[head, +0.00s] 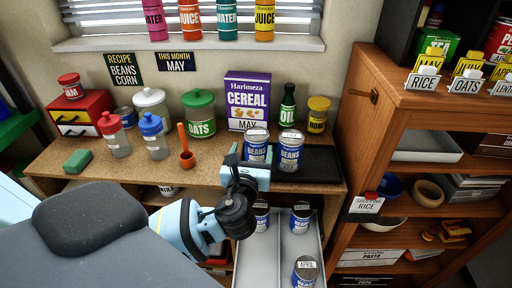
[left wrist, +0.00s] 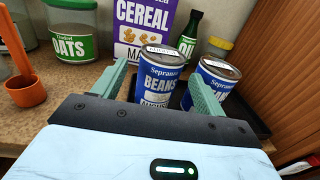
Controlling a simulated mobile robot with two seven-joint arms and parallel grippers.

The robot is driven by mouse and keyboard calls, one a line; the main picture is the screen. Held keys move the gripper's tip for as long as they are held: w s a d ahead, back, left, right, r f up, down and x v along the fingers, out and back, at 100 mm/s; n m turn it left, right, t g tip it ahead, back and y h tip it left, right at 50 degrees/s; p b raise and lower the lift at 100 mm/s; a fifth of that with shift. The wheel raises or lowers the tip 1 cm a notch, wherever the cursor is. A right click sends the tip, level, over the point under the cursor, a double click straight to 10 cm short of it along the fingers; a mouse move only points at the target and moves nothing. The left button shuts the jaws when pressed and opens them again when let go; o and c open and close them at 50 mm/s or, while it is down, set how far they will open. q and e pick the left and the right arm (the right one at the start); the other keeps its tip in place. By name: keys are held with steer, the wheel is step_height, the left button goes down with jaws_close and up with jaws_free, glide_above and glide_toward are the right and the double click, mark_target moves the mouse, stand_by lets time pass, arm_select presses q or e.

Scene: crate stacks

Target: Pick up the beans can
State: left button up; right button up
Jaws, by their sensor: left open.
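Two blue-and-silver beans cans stand side by side on a dark tray at the back of the counter: the left can (head: 257,152) and the right can (head: 291,156). My left gripper (head: 248,158) is open in front of the left can. In the left wrist view, its teal fingers (left wrist: 157,72) flank that left can (left wrist: 160,86), whose label partly reads "AUGUS". The right finger overlaps part of the right can (left wrist: 218,80). Contact cannot be told. More beans cans (head: 300,219) stand in an open white drawer below, one nearer the front (head: 305,272). My right gripper is not in view.
The dark tray (head: 320,170) has free room at right. A cereal box (head: 248,92), an oil bottle (head: 287,106) and a jar (head: 317,118) stand behind. An oats jar (head: 200,114) and an orange cup (head: 187,158) are left. A wooden shelf unit (head: 366,130) bounds the right.

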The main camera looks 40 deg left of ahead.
mark_target(257, 137)
arm_select(q)
steer(key=shift+x, duration=3.35)
steer(key=shift+d, duration=0.25)
steer(key=c, duration=1)
